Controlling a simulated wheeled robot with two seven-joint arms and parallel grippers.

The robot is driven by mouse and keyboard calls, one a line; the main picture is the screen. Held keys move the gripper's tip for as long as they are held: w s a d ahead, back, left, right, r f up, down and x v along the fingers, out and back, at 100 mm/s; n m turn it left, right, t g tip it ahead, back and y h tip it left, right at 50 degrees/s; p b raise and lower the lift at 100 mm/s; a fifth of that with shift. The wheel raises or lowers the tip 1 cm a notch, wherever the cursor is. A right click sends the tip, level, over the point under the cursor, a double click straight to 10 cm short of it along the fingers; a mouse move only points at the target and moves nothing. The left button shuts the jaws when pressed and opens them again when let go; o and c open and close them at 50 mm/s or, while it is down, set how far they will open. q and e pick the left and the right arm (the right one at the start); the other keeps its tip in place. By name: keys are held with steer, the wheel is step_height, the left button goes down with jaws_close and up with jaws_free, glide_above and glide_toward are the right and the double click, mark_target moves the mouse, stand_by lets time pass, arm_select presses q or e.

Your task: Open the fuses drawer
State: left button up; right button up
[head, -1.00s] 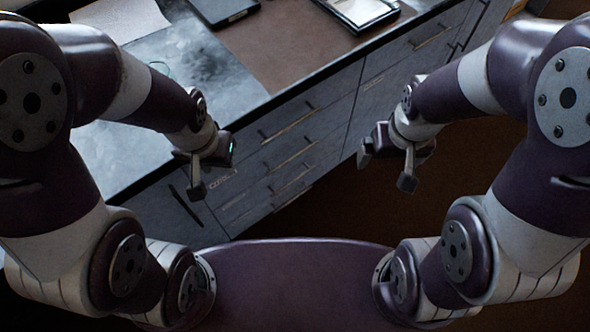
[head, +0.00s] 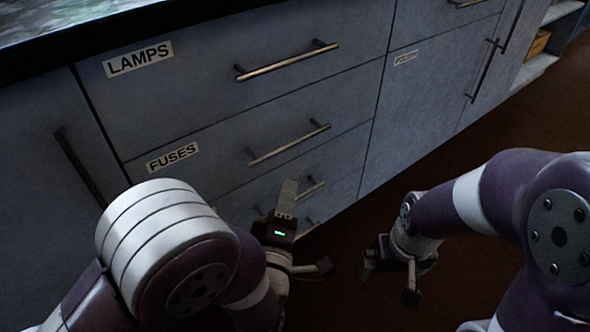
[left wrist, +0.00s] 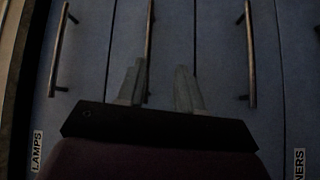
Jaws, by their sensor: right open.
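The fuses drawer (head: 225,145), grey and labelled FUSES (head: 172,157), is shut, flush with the cabinet front. Its metal bar handle (head: 290,145) is clear of both grippers in the head view. My left gripper (head: 303,232) is open and empty, below and in front of that handle. In the left wrist view its fingers (left wrist: 158,85) are spread and the fuses handle (left wrist: 150,40) shows between them, nearer the left finger. How far the handle lies beyond the fingertips I cannot tell. My right gripper (head: 390,282) is open and empty, off to the right over the floor.
The lamps drawer (head: 215,75) is above, also shut, with its own handle (head: 287,62). Lower drawers with handles (head: 312,190) are partly hidden by my left arm. A door handle (head: 80,165) stands at left. Brown floor (head: 470,140) is free at right.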

mark_target(295, 143)
arm_select(q)
steer(key=shift+n+t, duration=0.3)
steer(key=shift+n, duration=0.1)
steer(key=x, duration=0.4)
steer(key=p+x, duration=0.1)
steer(key=x, duration=0.3)
steer(key=r+x, duration=0.1)
steer(key=x, duration=0.3)
steer(key=shift+w+a+r, duration=0.1)
steer(key=shift+w+r, duration=0.1)
steer(key=shift+w, duration=0.15)
steer(key=shift+c, duration=0.3)
jaws_close()
